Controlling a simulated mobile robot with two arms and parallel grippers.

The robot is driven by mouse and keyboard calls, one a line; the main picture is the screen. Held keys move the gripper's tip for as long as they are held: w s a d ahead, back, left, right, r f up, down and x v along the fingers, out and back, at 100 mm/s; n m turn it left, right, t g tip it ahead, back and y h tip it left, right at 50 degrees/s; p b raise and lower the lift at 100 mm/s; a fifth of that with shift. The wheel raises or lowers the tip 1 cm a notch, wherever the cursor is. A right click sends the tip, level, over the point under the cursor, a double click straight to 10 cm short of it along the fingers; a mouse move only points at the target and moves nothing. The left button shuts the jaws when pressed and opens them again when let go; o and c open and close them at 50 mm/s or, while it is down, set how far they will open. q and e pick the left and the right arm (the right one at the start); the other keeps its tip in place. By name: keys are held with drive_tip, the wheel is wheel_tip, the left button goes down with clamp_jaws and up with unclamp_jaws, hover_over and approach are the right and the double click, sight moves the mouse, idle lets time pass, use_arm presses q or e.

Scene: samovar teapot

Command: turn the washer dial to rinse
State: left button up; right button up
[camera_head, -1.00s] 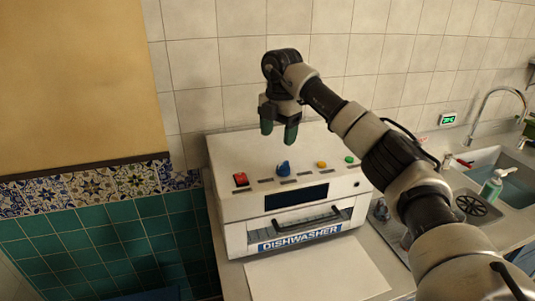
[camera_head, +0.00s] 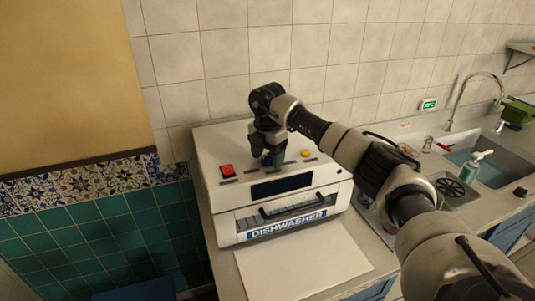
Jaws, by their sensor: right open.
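The washer (camera_head: 235,210) is a white countertop machine marked DISHWASHER, with a sloped top panel and a dark display (camera_head: 282,185). Its blue dial, seen on the panel earlier, is now hidden behind my right gripper (camera_head: 268,158). That gripper points down at the dial's place, with its fingers open. I cannot tell whether the fingers touch the dial or stand around it. My left gripper is not in view.
A red button (camera_head: 227,170) lies left of the gripper and a yellow button (camera_head: 305,153) right of it. A sink (camera_head: 505,155) with a faucet (camera_head: 490,78) and a soap bottle (camera_head: 472,172) is at the right. A white board (camera_head: 300,265) lies in front of the washer.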

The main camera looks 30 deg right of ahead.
drive_tip(key=shift+w, duration=0.1)
drive_tip(key=shift+c, duration=0.5)
drive_tip(key=c, duration=0.8)
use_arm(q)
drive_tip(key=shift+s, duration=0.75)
use_arm(e)
drive_tip(key=shift+n, duration=0.4)
drive_tip(key=n, duration=0.4)
drive_tip(key=shift+n, duration=0.4)
drive_tip(key=n, duration=0.6)
drive_tip(key=shift+d, duration=0.1)
drive_tip(key=n, duration=0.6)
drive_tip(key=shift+d+n, duration=0.1)
drive_tip(key=shift+n, duration=0.3)
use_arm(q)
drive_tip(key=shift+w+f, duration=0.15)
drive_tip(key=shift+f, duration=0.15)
use_arm(e)
drive_tip(key=n, duration=0.5)
drive_tip(key=shift+r, duration=0.1)
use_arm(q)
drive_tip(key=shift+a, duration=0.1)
use_arm(e)
drive_tip(key=shift+n, duration=0.3)
